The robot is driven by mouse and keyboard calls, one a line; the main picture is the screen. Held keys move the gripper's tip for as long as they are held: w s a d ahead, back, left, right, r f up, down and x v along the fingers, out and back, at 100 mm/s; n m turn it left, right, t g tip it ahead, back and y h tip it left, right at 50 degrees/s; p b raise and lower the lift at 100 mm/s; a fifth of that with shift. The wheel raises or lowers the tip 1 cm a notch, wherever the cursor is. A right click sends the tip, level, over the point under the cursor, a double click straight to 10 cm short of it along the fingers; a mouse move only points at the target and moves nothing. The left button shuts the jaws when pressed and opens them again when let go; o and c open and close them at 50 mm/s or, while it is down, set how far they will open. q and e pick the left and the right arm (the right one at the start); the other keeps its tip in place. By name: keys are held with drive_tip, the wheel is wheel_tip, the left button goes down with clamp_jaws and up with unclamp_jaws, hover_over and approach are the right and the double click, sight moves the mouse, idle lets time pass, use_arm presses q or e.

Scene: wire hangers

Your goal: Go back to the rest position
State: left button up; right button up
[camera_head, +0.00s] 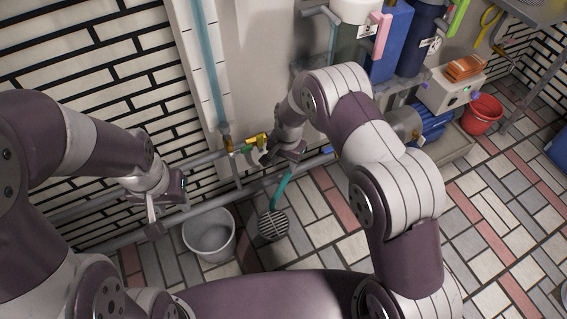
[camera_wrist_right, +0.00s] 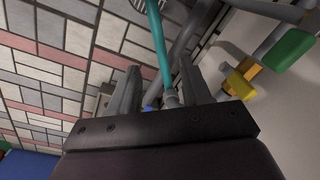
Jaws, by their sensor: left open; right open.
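My left gripper (camera_head: 152,218) is at the left in the head view, in front of the brick wall and above the wall pipes. It is open and I see nothing held in it. My right gripper (camera_head: 262,155) is near the middle, close to a brass valve (camera_head: 256,139) on the pipes. In the right wrist view its two fingers (camera_wrist_right: 160,85) stand apart. A teal hose (camera_wrist_right: 158,45) shows beyond the gap between them. I cannot tell how far the fingers are from the hose. A green handle (camera_wrist_right: 290,48) and yellow fittings (camera_wrist_right: 240,82) are to their right.
A grey bucket (camera_head: 209,240) stands on the tiled floor below my left gripper. A floor drain (camera_head: 272,226) is right of it. A blue pump (camera_head: 428,124), a red bucket (camera_head: 482,113) and tanks stand at the right. Open floor (camera_head: 500,225) lies front right.

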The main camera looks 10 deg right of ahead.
idle(0.4)
drive_tip(key=s+d+r+n, duration=0.4)
drive_tip(key=s+d+r, duration=0.2)
drive_tip(key=s+r, duration=0.35)
drive_tip(key=s+d+r+n, duration=0.3)
drive_tip(key=s+d+r, duration=0.2)
drive_tip(key=s+r, duration=0.45)
wheel_tip(320, 180, up, 38)
drive_tip(key=s+d+t+p, duration=0.1)
drive_tip(key=p, duration=3.7)
drive_tip(key=shift+s+r+h, duration=0.2)
drive_tip(key=shift+r+h, duration=0.05)
drive_tip(key=shift+h, duration=0.05)
drive_tip(key=shift+d, duration=0.1)
